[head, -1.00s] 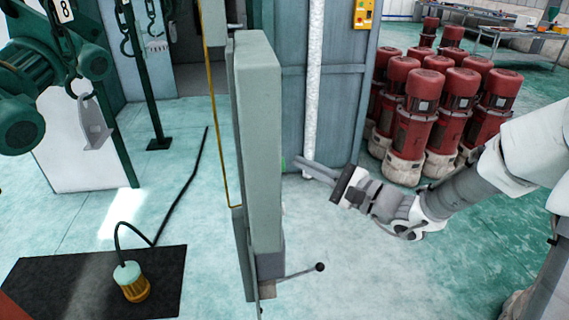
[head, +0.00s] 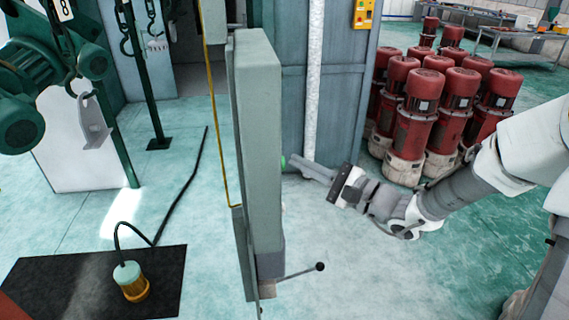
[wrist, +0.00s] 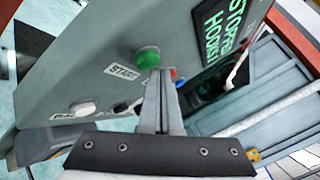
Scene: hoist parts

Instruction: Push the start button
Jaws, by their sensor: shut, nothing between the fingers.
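The start button is a round green button (wrist: 147,57) on the grey control cabinet, with a START label (wrist: 121,71) beside it. In the head view a small bit of the green button (head: 283,162) shows at the cabinet's right side. My gripper (wrist: 161,71) is shut and empty. Its fingertips are very close to the button's lower right edge in the wrist view; I cannot tell whether they touch it. In the head view my gripper (head: 292,159) points left at the cabinet's face.
The grey cabinet (head: 258,130) stands upright, with a black-knobbed lever (head: 320,267) low on it. In the wrist view, a white knob (wrist: 83,107) and a partly hidden red button (wrist: 173,73) are nearby. Red motors (head: 440,110) stand behind my arm.

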